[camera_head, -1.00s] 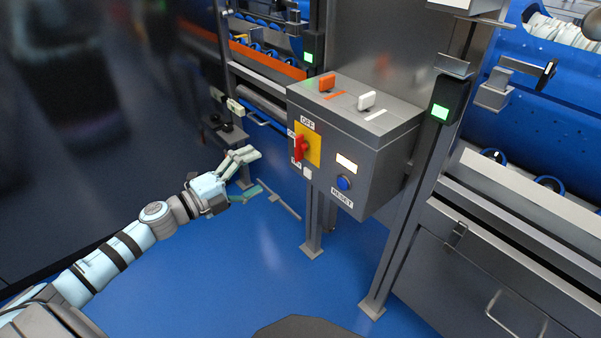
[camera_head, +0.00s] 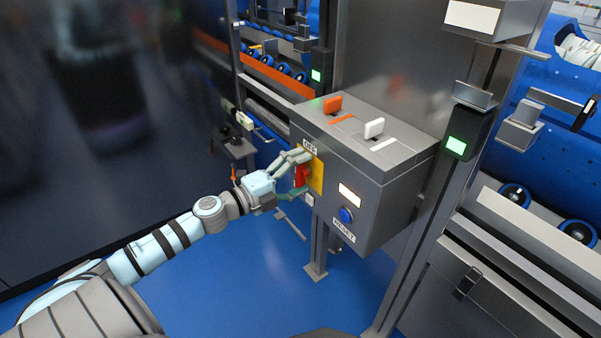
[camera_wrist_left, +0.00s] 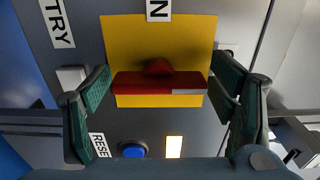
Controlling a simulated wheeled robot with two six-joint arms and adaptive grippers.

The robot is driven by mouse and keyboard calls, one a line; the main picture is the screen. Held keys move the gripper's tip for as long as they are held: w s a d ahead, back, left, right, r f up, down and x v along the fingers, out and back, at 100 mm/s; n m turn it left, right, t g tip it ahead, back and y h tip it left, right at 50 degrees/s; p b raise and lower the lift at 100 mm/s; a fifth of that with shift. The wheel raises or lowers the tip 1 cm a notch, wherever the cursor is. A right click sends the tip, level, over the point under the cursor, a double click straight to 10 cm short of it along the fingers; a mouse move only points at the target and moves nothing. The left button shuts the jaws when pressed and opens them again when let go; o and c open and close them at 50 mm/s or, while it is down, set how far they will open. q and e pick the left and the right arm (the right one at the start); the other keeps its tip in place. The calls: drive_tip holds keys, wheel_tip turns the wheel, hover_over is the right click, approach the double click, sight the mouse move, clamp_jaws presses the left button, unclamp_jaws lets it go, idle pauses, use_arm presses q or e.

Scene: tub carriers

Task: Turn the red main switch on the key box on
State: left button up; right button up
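The key box (camera_head: 375,200) is a grey metal cabinet on posts. Its yellow plate (camera_head: 317,178) carries the red main switch (camera_head: 301,176), with an OFF label (camera_head: 310,147) above. My right gripper is not in view.
A blue RESET button (camera_head: 346,215) and a lit panel (camera_head: 350,195) are beside the plate. An orange lever (camera_head: 332,104) and a white lever (camera_head: 374,128) stand on the box top. A post with a green light (camera_head: 456,146) rises at the right. Blue floor (camera_head: 240,285) is open below.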

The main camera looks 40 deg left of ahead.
use_arm(q)
drive_tip(key=shift+d, duration=0.1)
drive_tip(key=c, duration=0.8)
drive_tip(key=shift+o, duration=0.2)
drive_tip(key=shift+p, duration=0.35)
drive_tip(key=shift+r+n+p, duration=0.1)
drive_tip(key=shift+n+p, duration=0.5)
drive_tip(key=n+p, duration=0.8)
drive_tip(key=p, duration=0.1)
drive_tip(key=shift+n+p, duration=0.3)
drive_tip(key=shift+p, duration=0.05)
drive_tip(key=n+p, duration=0.3)
drive_tip(key=n, duration=0.1)
drive_tip(key=shift+f+n+p, duration=0.15)
drive_tip(key=shift+n+p, duration=0.25)
drive_tip(key=shift+n, duration=0.65)
drive_tip(key=shift+f+n+p, duration=0.1)
drive_tip(key=shift+n+p, duration=0.3)
drive_tip(key=shift+n, duration=0.65)
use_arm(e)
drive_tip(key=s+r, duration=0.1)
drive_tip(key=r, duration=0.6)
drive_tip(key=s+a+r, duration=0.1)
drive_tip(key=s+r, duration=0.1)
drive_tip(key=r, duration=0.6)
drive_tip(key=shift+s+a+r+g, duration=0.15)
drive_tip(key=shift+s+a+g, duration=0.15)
